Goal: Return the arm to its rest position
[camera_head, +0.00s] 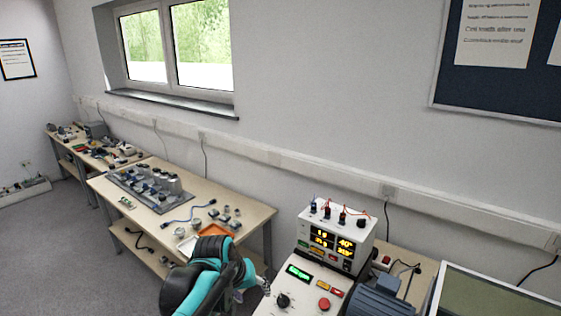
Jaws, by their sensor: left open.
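My left arm, teal and black, rises from the bottom edge and bends over in front of the benches. My left gripper (263,286) shows small and partly hidden at the end of the arm, beside the left edge of the white control console (300,291). It is open and I see nothing in it. My right arm and gripper are not in view.
A white instrument box (347,229) with lit displays stands behind the console. A blue-grey motor (382,298) is to its right. A wooden bench (247,208) with parts and an orange tray (187,246) stands left. Grey floor (60,260) is open at far left.

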